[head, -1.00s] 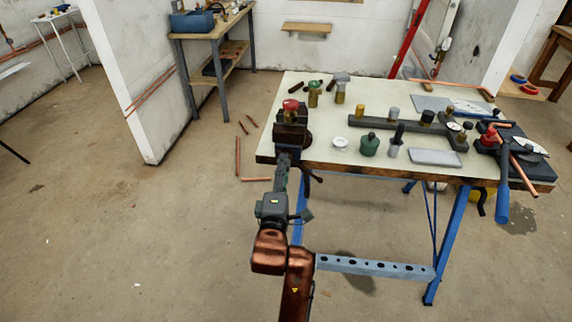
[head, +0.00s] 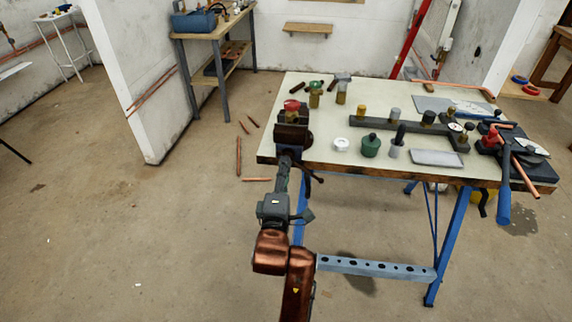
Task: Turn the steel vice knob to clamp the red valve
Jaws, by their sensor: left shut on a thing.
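The red valve (head: 292,105) stands upright with its red cap on top in the dark vice (head: 291,132) at the left front corner of the workbench (head: 320,100). My left gripper (head: 285,163) reaches up from below to the front of the vice and is shut at the steel vice knob. The knob itself is mostly hidden by the gripper. I cannot tell how tightly the jaws sit on the valve. My right gripper is not in view.
Copper pipes (head: 239,156) lie on the floor at left. A blue-handled tool (head: 503,200) overhangs the right edge.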

